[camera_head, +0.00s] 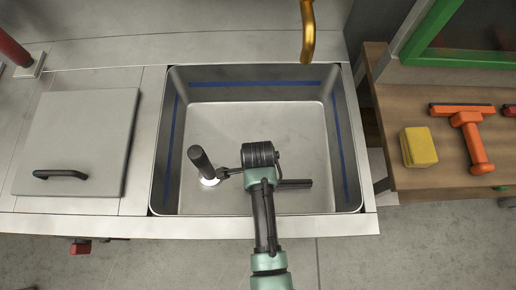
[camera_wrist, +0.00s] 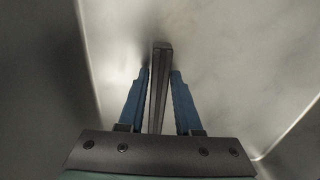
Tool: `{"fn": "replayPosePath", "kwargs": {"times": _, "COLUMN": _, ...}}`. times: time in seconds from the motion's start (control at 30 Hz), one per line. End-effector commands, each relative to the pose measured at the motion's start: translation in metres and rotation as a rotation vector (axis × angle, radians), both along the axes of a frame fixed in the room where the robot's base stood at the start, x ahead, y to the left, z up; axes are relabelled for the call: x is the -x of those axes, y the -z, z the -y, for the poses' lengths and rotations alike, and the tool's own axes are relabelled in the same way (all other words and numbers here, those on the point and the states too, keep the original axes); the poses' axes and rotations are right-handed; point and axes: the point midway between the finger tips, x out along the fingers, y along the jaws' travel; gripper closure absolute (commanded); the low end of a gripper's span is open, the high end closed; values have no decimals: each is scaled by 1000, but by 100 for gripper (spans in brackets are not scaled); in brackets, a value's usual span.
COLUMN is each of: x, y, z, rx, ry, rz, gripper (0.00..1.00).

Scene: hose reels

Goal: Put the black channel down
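The black channel is a long dark bar (camera_wrist: 160,62) between the two blue fingers of my gripper (camera_wrist: 160,76) in the wrist view. Its far end sticks out past the fingertips, and the fingers look closed against its sides. In the head view my arm reaches over the sink basin (camera_head: 215,120). A dark bar (camera_head: 297,183), seemingly the channel, shows to the right of my wrist. My fingers are hidden there by my own wrist. I cannot tell whether the channel touches the basin floor.
A gold faucet (camera_head: 307,35) hangs at the back. A grey lid (camera_head: 75,140) lies left. A yellow sponge (camera_head: 419,147) and an orange tool (camera_head: 470,130) lie on the right bench.

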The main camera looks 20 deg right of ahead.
Motion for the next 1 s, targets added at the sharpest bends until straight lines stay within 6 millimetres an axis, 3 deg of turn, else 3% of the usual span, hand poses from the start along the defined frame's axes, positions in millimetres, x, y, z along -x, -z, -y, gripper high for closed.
{"fn": "replayPosePath", "kwargs": {"times": 0.03, "x": 0, "y": 0, "z": 0, "rx": 0, "ry": 0, "rz": 1, "gripper": 56}}
{"fn": "replayPosePath", "kwargs": {"times": 0.1, "x": 0, "y": 0, "z": 0, "rx": 0, "ry": 0, "rz": 1, "gripper": 44}}
{"fn": "replayPosePath", "kwargs": {"times": 0.47, "x": 0, "y": -6, "z": 0, "rx": 1, "ry": 0, "rz": 2, "gripper": 44}}
{"fn": "replayPosePath", "kwargs": {"times": 0.57, "x": -1, "y": -18, "z": 0, "rx": 1, "ry": 0, "rz": 3, "gripper": 44}}
{"fn": "replayPosePath", "kwargs": {"times": 1.0, "x": -1, "y": -106, "z": 0, "rx": 1, "ry": -1, "rz": 3, "gripper": 44}}
